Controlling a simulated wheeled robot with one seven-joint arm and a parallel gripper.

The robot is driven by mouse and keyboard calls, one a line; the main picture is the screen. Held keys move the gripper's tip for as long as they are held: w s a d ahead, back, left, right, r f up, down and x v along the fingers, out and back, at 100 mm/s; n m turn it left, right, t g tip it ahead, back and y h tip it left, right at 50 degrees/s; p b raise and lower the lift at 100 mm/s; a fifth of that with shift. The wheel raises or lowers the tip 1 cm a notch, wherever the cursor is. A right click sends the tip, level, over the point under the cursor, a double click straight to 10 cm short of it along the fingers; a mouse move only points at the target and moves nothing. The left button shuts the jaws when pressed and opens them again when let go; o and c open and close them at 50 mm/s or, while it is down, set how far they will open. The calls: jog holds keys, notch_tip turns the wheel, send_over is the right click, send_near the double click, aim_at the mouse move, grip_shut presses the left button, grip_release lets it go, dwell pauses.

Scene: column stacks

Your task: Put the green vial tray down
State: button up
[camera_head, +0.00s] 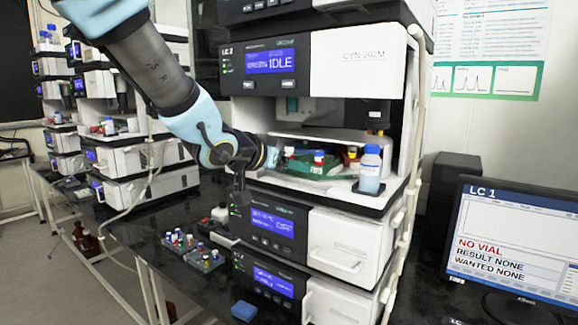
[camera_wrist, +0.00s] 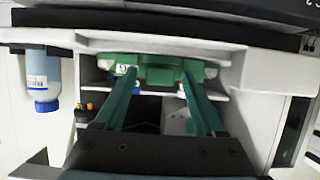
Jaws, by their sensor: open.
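The green vial tray (camera_head: 318,168) sits on the shelf inside the open bay of the LC 1 stack. Vials with red, white and yellow caps stand in it. In the wrist view the green tray (camera_wrist: 158,64) lies just beyond my gripper's fingertips. My gripper (camera_wrist: 160,76) is open, its two green fingers spread on either side of the tray's near middle part. I cannot tell whether they touch it. In the head view my arm reaches in from the upper left, and the fingertips are hard to make out.
A blue-labelled bottle (camera_head: 370,170) stands at the bay's right front corner; it also shows in the wrist view (camera_wrist: 40,75). Small vial racks (camera_head: 195,250) and a blue block (camera_head: 243,311) lie on the dark bench. A monitor (camera_head: 515,240) at right reads "NO VIAL".

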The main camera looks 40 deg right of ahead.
jog(key=v, duration=1.2)
jog(key=shift+p, duration=0.3)
jog(key=w+a+f+n+t+y, duration=0.1)
jog(key=w+a+f+n+y, duration=0.25)
jog(key=w+a, duration=0.2)
jog(key=w+a+f+n+t+y, duration=0.2)
jog(key=w+a+f, duration=0.2)
jog(key=a, duration=0.3)
jog(key=w+a+f+n+t+y, duration=0.1)
jog(key=w+a+f+n+y, duration=0.15)
jog(key=w+a, duration=0.3)
jog(key=s+a+f+n+g+y, duration=0.2)
jog(key=s+a+f+n, duration=0.1)
jog(key=a, duration=0.7)
jog(key=s+a+f+n+g+y, duration=0.3)
jog(key=s+a+f, duration=0.2)
jog(key=a+f, duration=0.3)
jog(key=shift+s+a+f+g, duration=0.25)
jog(key=shift+a+f+g, duration=0.05)
jog(key=shift+a, duration=0.85)
